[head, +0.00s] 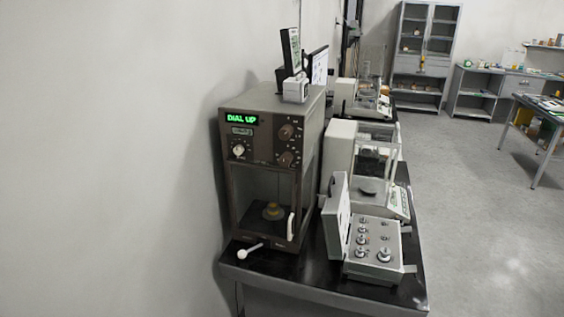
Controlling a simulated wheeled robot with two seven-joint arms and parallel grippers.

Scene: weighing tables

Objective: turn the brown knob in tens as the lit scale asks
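The brown scale (226,190) stands on the black table, with a green lit display (242,119) reading "DIAL UP". Two brown knobs are on the right of its front panel, an upper brown knob (286,132) and a lower brown knob (285,159), with small marks around them. The marks are too small to read. A pale knob (238,150) is at the panel's left. Inside the chamber a yellowish weight (272,211) sits on the dark pan. Neither of my grippers is in view.
A white-knobbed lever (250,252) sticks out at the scale's lower front. An open grey case of weights (372,262) stands to its right, before a white balance (341,150). The black table (310,277) has little bare room. Open floor (480,220) lies to the right.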

